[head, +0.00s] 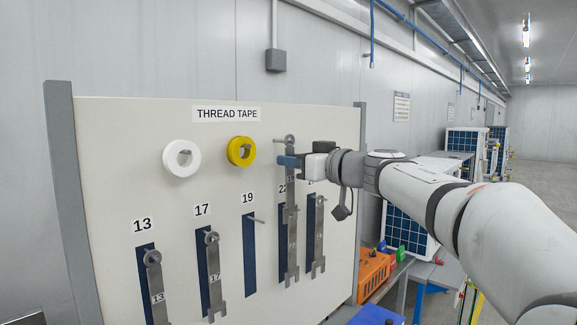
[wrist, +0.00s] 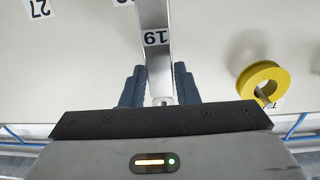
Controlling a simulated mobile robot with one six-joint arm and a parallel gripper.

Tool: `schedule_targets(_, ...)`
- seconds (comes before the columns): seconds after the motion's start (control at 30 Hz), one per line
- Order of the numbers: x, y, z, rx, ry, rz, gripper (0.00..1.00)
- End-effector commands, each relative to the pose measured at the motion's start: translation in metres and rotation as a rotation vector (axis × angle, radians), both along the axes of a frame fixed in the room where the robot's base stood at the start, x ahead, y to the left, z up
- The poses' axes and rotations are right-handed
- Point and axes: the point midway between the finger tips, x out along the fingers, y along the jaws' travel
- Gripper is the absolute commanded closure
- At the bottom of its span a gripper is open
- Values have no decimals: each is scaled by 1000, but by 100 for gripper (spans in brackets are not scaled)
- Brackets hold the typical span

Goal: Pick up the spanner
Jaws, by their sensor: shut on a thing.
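A grey spanner labelled 19 (wrist: 158,68) lies between the two dark blue fingers of my gripper (wrist: 158,88) in the wrist view. In the head view my gripper (head: 289,161) is shut on this spanner (head: 290,192) near its upper end. The spanner hangs upright in front of the tool board, ring end up, above and partly over the 22 spanner (head: 291,250). The fingers hide part of its shaft. The blue slot marked 19 (head: 249,265) is empty, with a bare peg at its top.
The board (head: 115,180) also holds a 13 spanner (head: 154,285), a 17 spanner (head: 213,270) and another spanner (head: 319,240) at the right. White tape (head: 170,160) and yellow tape (head: 232,152) hang on pegs left of my gripper. An orange case (head: 372,272) stands beyond the board.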

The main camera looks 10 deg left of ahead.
Motion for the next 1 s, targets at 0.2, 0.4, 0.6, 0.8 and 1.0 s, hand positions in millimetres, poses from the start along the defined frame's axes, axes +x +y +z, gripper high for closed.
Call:
schedule_targets(0.2, -23, -37, -1, 1, -2, -5, 100)
schedule_targets(0.4, -49, -80, -1, 1, -4, -7, 100)
schedule_targets(0.6, -74, -118, -1, 1, -2, -6, 100)
schedule_targets(0.8, -86, -137, 0, 0, -1, -3, 100)
schedule_targets(1.0, -90, -141, 0, 1, -1, -1, 100)
